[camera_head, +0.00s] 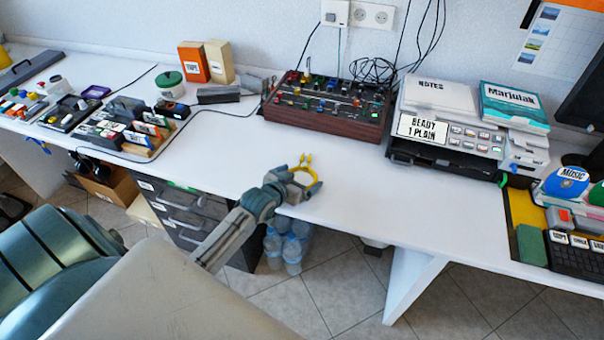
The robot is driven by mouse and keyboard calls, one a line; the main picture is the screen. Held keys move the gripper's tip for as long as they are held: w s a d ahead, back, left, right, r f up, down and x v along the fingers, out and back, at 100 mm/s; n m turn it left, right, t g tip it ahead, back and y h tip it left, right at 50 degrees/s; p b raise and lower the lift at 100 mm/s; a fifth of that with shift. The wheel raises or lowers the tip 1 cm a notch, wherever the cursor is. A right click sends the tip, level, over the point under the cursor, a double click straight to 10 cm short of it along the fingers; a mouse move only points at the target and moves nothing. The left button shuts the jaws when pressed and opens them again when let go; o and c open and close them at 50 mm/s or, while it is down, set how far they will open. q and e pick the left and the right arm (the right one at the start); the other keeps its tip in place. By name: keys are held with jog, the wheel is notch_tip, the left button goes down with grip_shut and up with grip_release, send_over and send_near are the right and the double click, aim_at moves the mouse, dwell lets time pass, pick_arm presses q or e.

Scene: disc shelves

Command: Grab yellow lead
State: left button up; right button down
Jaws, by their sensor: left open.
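A small yellow curved piece (316,181), which looks like the yellow lead, shows at the front edge of the white table, right at my left gripper. My left gripper (303,180) is open, reaching in from the lower left over that edge. The yellow curve lies at and between its fingertips. Whether they touch it I cannot tell, and part of it may be hidden by the gripper. My right gripper is not in view.
A control box with many knobs (328,106) stands behind the gripper. A printer (445,140) with notes on top is to its right. Dark cables (374,72) hang at the wall. Drawers (180,205) and water bottles (287,245) are below the table. The tabletop around the gripper is clear.

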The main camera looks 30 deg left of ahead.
pick_arm(q)
jog(key=c, duration=0.7)
jog(key=shift+r, duration=0.15)
